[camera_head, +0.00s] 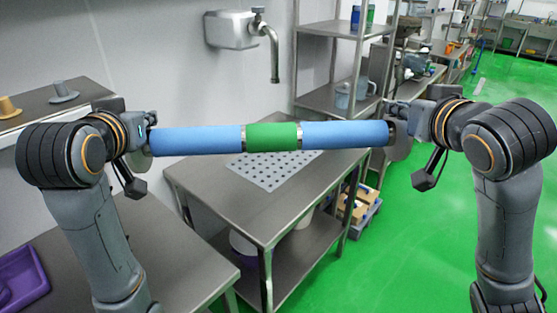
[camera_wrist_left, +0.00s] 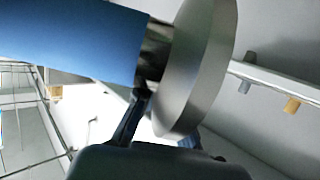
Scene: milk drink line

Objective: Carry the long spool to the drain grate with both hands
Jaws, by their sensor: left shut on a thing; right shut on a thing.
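The long spool (camera_head: 272,137) is blue with a green middle band and metal rings. It is held up roughly level in the head view, between my two arms. My left gripper (camera_head: 148,137) is shut on its left end, and my right gripper (camera_head: 392,130) is shut on its right end. In the left wrist view, the blue spool body (camera_wrist_left: 75,40) and its grey end disc (camera_wrist_left: 200,70) show, with the fingers of my left gripper (camera_wrist_left: 160,125) at the narrow neck between them. The perforated drain grate (camera_head: 275,170) lies on the steel table beyond and below the spool.
The steel table (camera_head: 240,205) has bare room around the grate. A wall tap (camera_head: 272,50) hangs above its back. A steel rack (camera_head: 325,28) stands behind to the right. A purple tray (camera_head: 22,275) sits at lower left. Green floor (camera_head: 410,240) is open at right.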

